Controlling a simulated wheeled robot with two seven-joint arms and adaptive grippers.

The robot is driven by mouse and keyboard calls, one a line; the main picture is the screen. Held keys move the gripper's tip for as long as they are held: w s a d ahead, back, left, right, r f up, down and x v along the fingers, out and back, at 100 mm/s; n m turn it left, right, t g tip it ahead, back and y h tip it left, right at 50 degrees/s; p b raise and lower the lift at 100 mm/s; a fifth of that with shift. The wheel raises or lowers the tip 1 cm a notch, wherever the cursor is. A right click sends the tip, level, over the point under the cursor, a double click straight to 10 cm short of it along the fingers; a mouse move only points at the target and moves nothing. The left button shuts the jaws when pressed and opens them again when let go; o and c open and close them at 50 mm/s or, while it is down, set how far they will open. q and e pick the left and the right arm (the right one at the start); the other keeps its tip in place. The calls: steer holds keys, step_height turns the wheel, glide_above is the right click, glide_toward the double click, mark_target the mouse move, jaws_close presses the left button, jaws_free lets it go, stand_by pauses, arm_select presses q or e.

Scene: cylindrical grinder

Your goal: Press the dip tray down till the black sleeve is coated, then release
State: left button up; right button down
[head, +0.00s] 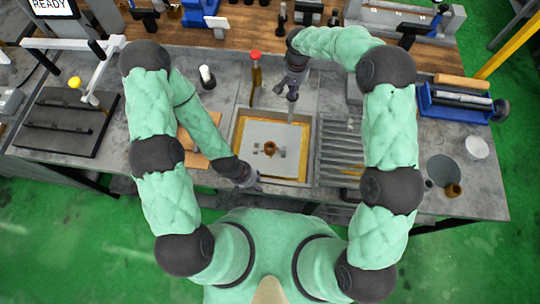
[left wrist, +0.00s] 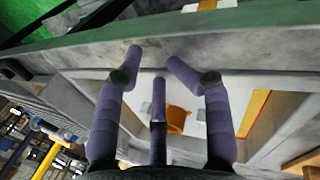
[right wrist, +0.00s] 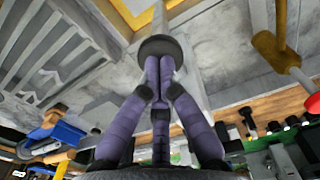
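The dip tray (head: 289,129) appears as a light grey square panel with a yellow-brown border, set in a grey frame at the bench middle. A small brown ring-like piece (head: 270,147) is at its centre and looks orange in the left wrist view (left wrist: 178,118). I cannot pick out the black sleeve with certainty. My left gripper (head: 246,182) is at the tray's front-left corner, with fingers spread and empty (left wrist: 155,62). My right gripper (head: 291,92) is behind the tray. Its fingertips are together at a dark round disc (right wrist: 160,45); contact is unclear.
A slatted grey rack (head: 340,150) is right of the tray. A red-topped post (head: 255,72) stands behind it, with a white-topped black piece (head: 207,76) to the left. A blue holder (head: 455,103) is at the right, and a dark flat fixture (head: 60,120) at the left.

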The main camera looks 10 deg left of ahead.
arm_select(q)
steer(key=shift+s+r+p, duration=0.3)
steer(key=shift+r+p, duration=0.1)
arm_select(e)
steer(key=shift+r, duration=0.95)
arm_select(q)
steer(key=shift+r+p, duration=1.55)
arm_select(e)
step_height(320, 180, up, 6)
steer(key=shift+r, duration=0.25)
